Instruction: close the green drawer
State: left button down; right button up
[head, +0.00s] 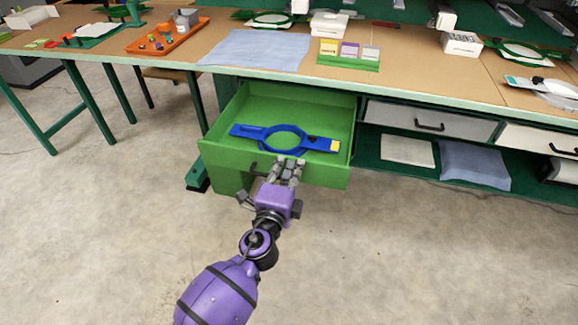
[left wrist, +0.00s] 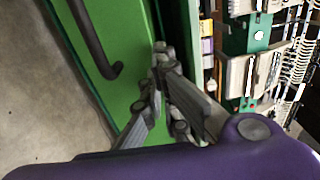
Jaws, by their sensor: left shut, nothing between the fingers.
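The green drawer (head: 225,165) is pulled out from under the workbench in the head view. A blue ring-shaped tool (head: 250,132) with a yellow end lies inside it. My left gripper (head: 289,160) is at the drawer's front panel, near its top edge and right of the dark handle (head: 254,170). In the left wrist view the handle (left wrist: 95,40) shows on the green front (left wrist: 120,95), with the left gripper (left wrist: 160,50) shut and empty close against that panel. I cannot tell whether the fingertips touch it. My right gripper is not in view.
The workbench top (head: 400,80) holds a blue cloth (head: 258,50), a green card holder (head: 348,60) and an orange tray (head: 167,38). A grey drawer (head: 385,115) right of the green one is shut. The concrete floor (head: 400,250) in front is clear.

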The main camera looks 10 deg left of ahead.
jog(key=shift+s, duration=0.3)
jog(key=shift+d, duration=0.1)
